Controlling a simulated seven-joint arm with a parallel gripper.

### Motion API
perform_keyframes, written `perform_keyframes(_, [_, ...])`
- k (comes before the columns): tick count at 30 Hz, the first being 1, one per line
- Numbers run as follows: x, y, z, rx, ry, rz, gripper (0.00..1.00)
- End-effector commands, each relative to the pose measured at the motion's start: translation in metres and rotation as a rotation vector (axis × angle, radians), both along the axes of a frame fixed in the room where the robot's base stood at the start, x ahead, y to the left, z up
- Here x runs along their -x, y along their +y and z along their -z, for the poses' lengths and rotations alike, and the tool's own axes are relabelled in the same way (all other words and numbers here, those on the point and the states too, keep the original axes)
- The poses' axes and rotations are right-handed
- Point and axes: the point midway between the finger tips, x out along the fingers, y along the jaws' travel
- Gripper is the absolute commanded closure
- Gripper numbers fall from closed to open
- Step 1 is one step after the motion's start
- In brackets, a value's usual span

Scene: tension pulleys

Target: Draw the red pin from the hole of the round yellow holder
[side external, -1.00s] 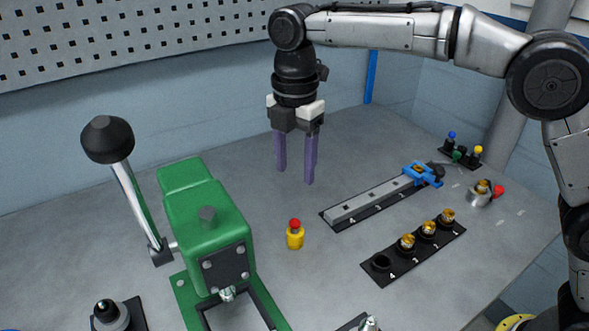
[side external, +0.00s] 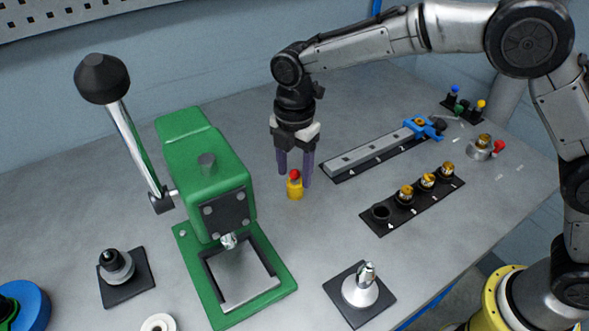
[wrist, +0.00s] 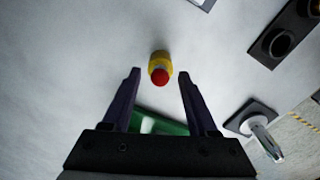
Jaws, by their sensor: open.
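The round yellow holder (side external: 295,190) stands upright on the grey table, to the right of the green press. The red pin (side external: 294,174) sits in its top, with its red head showing. My gripper (side external: 295,184) is open, with its purple fingers low around or just behind the holder; the side view does not settle which. In the wrist view the red pin (wrist: 160,76) and the yellow holder (wrist: 160,59) lie between and slightly beyond the fingertips (wrist: 159,72). Neither finger visibly touches them, and the jaws are empty.
The green press (side external: 208,205) with its long lever stands close on the left. A grey rail with a blue clamp (side external: 425,128) lies behind right. A black strip (side external: 412,203) with several brass-topped pieces is at right. A silver cone (side external: 360,287) stands in front.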

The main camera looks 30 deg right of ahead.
Motion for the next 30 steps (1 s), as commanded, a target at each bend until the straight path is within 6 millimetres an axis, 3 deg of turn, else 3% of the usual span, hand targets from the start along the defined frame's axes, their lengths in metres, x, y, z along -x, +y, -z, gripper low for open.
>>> perform_keyframes(11, [0.0,0.0,0.0046,0.0,0.0,0.0,0.43])
perform_keyframes(21, [0.0,0.0,0.0043,0.0,0.0,0.0,1.0])
perform_keyframes(30, [-0.0001,0.0,0.0037,0.0,0.0,0.0,1.0])
